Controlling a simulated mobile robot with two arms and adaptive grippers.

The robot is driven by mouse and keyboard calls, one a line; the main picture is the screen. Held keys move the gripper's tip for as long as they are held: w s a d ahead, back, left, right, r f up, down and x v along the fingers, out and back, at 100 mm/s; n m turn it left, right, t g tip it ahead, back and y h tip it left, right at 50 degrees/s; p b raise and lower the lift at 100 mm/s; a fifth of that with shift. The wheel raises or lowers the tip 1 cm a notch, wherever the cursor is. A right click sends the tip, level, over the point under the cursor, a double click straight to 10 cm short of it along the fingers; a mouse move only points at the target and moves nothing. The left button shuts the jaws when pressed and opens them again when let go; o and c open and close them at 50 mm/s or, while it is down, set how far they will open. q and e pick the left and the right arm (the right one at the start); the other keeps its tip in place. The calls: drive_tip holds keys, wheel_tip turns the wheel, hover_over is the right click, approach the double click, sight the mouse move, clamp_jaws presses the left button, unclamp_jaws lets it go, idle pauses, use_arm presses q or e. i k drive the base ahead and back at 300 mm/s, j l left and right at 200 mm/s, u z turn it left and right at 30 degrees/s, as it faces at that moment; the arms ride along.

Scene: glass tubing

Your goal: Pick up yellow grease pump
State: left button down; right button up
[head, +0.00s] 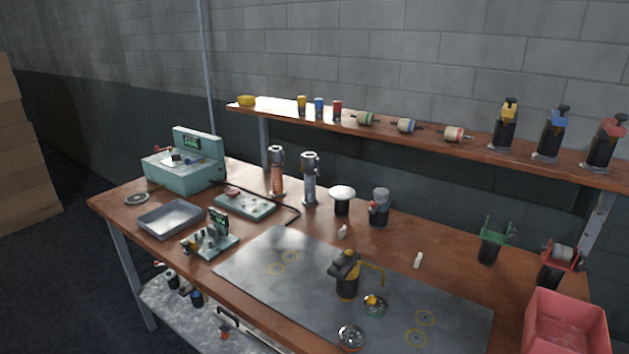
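A grease pump with a yellow top and dark body (506,126) stands upright on the wall shelf, toward its right end. A blue-topped pump (551,134) and a red-topped pump (604,145) of the same shape stand to its right. A black can with a yellow band and a thin yellow spout (347,284) stands on the grey mat; I cannot tell whether it is also a grease pump. Neither of my grippers is in view.
The shelf (380,136) also holds small coloured cups and spools. The wooden bench (455,240) carries a grey mat (250,262), a metal tray (171,219), teal instruments, upright cylinders and a pink bin (566,310). Small parts lie on the mat near the can.

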sight(357, 286)
drive_tip(key=i+j+z, duration=0.1)
drive_tip(key=z, duration=0.85)
drive_tip(key=j+z, duration=0.35)
drive_tip(key=j, duration=0.3)
drive_tip(key=j+z, duration=0.4)
drive_tip(key=j, duration=0.25)
drive_tip(key=k+j+z, duration=0.1)
drive_tip(key=j+z, duration=0.25)
drive_tip(key=j, duration=0.25)
